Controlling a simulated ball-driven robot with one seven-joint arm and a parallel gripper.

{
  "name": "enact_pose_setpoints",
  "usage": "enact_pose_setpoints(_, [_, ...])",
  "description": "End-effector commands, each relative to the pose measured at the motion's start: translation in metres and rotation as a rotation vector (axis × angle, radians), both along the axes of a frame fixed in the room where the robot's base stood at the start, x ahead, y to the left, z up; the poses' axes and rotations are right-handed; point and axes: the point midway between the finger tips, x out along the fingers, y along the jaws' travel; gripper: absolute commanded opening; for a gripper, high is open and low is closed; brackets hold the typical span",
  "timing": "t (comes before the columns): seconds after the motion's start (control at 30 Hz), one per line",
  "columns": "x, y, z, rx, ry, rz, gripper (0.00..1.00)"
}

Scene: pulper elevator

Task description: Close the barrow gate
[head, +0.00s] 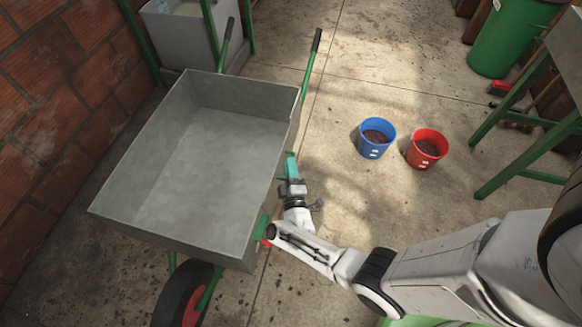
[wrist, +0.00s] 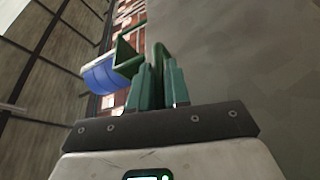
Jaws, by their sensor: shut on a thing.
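The barrow (head: 190,238) has a grey metal tray, empty inside, with green handles and a red-hubbed wheel. Its right side wall (head: 285,140) looks upright and runs beside my gripper (head: 291,166); I cannot tell surely which panel is the gate. My gripper is outside that wall, near its middle. In the wrist view, my teal fingers (wrist: 162,88) are shut on a green bar (wrist: 160,55), beside a grey panel (wrist: 240,60). The fingers hide part of the bar. A green fitting (head: 262,226) shows lower on the wall.
A blue bucket (head: 373,138) and a red bucket (head: 427,148) stand on the floor to the right. A green-legged table (head: 525,130) and a green bin (head: 503,40) are farther right. A brick wall (head: 50,90) is at left. Floor between barrow and buckets is clear.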

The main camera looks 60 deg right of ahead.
Motion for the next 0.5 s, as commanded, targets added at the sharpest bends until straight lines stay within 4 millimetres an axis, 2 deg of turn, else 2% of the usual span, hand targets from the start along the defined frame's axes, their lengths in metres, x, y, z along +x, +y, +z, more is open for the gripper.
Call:
enact_pose_setpoints(0.03, [0.0040,0.0011,0.0015,0.001,-0.002,0.007,0.00])
enact_pose_setpoints(0.07, [0.0041,0.0011,0.0015,0.001,-0.002,0.007,0.20])
enact_pose_setpoints(0.23, [0.0031,0.0009,0.0009,0.000,-0.001,0.006,0.36])
enact_pose_setpoints(0.5, [0.0020,0.0008,0.0004,0.001,0.000,0.004,0.38])
